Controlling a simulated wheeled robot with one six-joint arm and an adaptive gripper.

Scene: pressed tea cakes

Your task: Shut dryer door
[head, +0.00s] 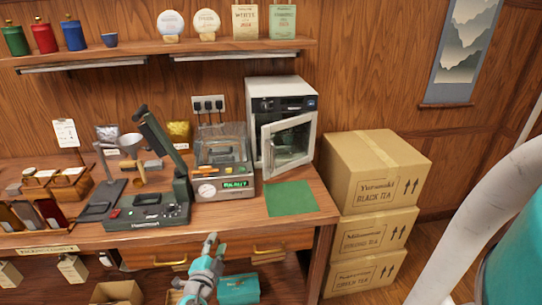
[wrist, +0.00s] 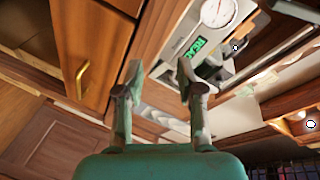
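The dryer (head: 281,91) is a pale box with a dark control strip, standing at the back right of the worktop. Its door (head: 267,150), a pale frame around a glass pane, stands open, swung out toward the front; part of the inside shows past it. My gripper (head: 211,243) is at the bottom centre of the head view, in front of the worktop's drawers, to the left of and well short of the door. In the wrist view my gripper (wrist: 160,78) has its two fingers apart with nothing between them. The dryer door cannot be made out there.
A machine with a dial and green display (head: 225,187) stands left of the dryer, beside a dark press (head: 147,211). A flat green mat (head: 290,198) lies before the dryer. Stacked cartons (head: 374,178) stand to the right. A drawer handle (wrist: 80,82) shows in the wrist view.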

